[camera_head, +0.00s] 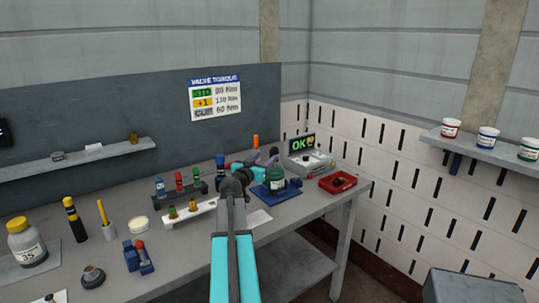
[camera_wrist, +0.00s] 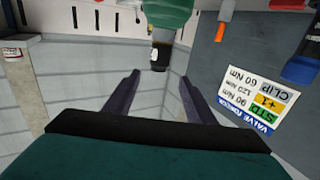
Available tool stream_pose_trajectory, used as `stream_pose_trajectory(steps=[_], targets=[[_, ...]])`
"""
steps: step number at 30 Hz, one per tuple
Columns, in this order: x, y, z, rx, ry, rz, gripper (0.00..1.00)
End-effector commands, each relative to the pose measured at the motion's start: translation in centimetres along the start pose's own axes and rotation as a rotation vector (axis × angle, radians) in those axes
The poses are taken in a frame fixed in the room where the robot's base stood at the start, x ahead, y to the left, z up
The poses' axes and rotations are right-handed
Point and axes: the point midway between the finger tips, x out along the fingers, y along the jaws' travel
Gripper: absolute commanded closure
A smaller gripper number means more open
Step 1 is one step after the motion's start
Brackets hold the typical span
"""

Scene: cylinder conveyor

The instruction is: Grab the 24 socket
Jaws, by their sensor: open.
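A dark rack (camera_head: 180,198) on the bench holds upright coloured sockets: a blue one (camera_head: 159,187), a red one (camera_head: 179,181) and a green one (camera_head: 196,177). A dark blue one (camera_head: 220,164) stands at its right. I cannot read 24 on any of them. My gripper (camera_head: 268,156) is over the bench, right of the rack and near a green cylinder (camera_head: 275,179). In the wrist view my gripper (camera_wrist: 160,80) is open and empty. A green body (camera_wrist: 167,12) with a black end (camera_wrist: 160,50) shows beyond the fingertips; I cannot tell which piece it is.
A white rack (camera_head: 190,212) with small fittings stands in front. A tester (camera_head: 308,163) reading OK and a red tray (camera_head: 338,182) are at the right. A bottle (camera_head: 26,243) and a blue block (camera_head: 138,257) stand at the left. A wall panel (camera_head: 120,110) is behind.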

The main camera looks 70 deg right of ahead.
Motion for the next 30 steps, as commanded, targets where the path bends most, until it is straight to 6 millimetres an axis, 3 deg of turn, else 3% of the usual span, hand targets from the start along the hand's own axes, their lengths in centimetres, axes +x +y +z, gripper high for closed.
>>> stream_pose_trajectory(steps=[11,30], targets=[[0.6,-0.1,-0.1,0.0,0.0,0.0,0.5],[6.5,-0.4,-0.1,0.0,-0.001,-0.003,0.5]])
